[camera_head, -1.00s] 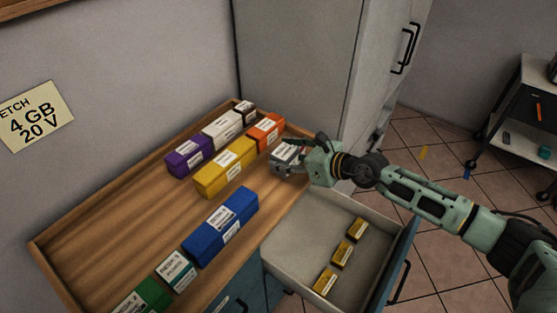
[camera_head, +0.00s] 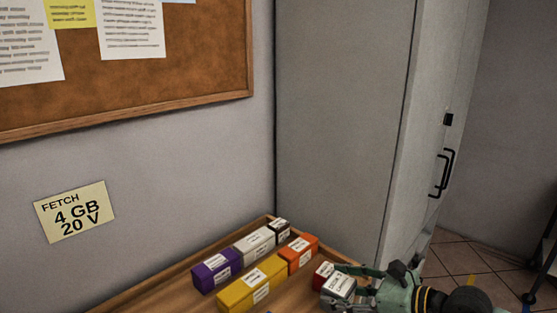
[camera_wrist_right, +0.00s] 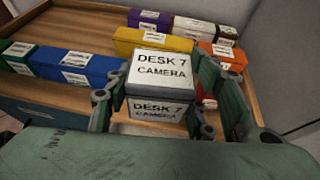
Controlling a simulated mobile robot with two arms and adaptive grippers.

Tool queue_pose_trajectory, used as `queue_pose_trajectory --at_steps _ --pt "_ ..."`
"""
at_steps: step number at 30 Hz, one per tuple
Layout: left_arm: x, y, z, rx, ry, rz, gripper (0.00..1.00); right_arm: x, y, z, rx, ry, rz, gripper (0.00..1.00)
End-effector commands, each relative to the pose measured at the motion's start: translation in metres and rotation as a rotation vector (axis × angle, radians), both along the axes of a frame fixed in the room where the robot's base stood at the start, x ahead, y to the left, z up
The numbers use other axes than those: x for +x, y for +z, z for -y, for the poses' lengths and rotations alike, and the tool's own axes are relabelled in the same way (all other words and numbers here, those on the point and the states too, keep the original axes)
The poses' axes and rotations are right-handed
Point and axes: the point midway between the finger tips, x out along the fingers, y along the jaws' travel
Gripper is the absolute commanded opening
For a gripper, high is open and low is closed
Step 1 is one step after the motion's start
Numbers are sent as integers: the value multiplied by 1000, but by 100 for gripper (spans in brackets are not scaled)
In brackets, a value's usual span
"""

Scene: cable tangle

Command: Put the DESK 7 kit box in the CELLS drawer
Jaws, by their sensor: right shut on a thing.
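The DESK 7 kit box (camera_wrist_right: 158,106) is grey with white labels reading "DESK 7 CAMERA" in the right wrist view. My right gripper (camera_head: 346,287) is shut on it, with a finger on each side. In the head view the held box (camera_head: 336,287) is at the right end of the wooden bench top, near the orange box. The CELLS drawer is outside the head view now, and I cannot make it out in the wrist view. My left gripper is not in view.
Purple (camera_head: 216,270), white (camera_head: 254,244), yellow (camera_head: 252,287) and orange (camera_head: 299,254) boxes stand on the bench. A red box (camera_head: 322,272) is close behind the held box. A tall grey cabinet (camera_head: 345,120) rises behind the bench. A blue box (camera_wrist_right: 75,66) lies farther left.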

Motion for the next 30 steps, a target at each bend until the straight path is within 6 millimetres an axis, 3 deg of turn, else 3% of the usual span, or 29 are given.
queue_pose_trajectory --at_steps 3,8,21,30 --pt "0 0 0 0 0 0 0 -25 12 -22 10 66 -2 16" --pt "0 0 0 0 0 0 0 -55 24 -25 8 114 -2 16" --pt "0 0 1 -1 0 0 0 -123 14 30 4 78 -5 16" --pt "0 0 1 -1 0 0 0 -136 8 44 -8 64 -2 16"
